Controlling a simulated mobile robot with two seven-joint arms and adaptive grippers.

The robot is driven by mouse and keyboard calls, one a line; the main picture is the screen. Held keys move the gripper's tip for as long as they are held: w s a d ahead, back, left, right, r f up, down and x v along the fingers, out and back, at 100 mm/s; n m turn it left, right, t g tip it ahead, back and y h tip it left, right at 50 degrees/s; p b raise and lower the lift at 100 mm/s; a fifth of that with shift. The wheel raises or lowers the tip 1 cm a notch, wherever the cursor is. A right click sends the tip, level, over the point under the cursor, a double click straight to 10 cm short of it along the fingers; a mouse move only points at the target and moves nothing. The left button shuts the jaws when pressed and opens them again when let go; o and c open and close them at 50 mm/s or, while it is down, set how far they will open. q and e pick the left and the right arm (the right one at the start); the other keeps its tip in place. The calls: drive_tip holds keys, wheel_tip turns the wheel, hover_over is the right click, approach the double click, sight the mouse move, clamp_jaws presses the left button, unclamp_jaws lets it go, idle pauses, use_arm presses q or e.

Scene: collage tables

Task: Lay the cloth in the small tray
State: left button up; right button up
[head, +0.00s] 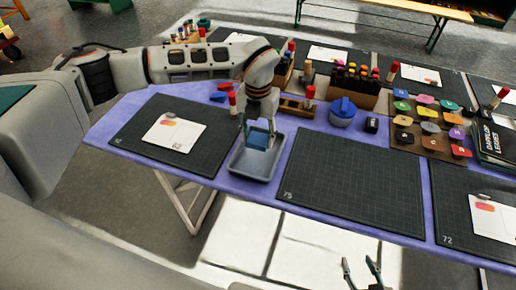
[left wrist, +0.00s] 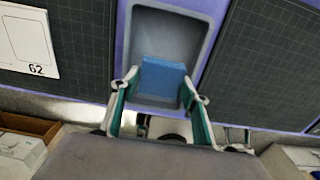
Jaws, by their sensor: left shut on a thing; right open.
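The small grey tray (head: 253,167) sits on the purple table between two dark cutting mats; it also shows in the left wrist view (left wrist: 168,30). The blue cloth (head: 258,139) is a small folded piece over the tray. In the left wrist view the cloth (left wrist: 162,76) is between the fingers of my left gripper (left wrist: 158,92). My left gripper (head: 258,133) points down over the tray and is shut on the cloth. Whether the cloth touches the tray floor I cannot tell. My right gripper (head: 362,270) is open and empty, in front of the table's near edge.
Cutting mats (head: 350,185) lie on both sides of the tray. A white card (head: 174,135) is on the left mat. Behind stand a blue lidded pot (head: 342,112), a wooden holder (head: 297,107), red-topped markers and several coloured pads (head: 430,113).

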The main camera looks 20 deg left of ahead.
sight(258, 156)
use_arm(q)
drive_tip(key=shift+f, duration=2.8)
drive_tip(key=shift+f, duration=0.2)
drive_tip(key=o, duration=1.1)
drive_tip(key=shift+o, duration=0.2)
wheel_tip(258, 156, up, 12)
drive_tip(key=shift+r, duration=0.2)
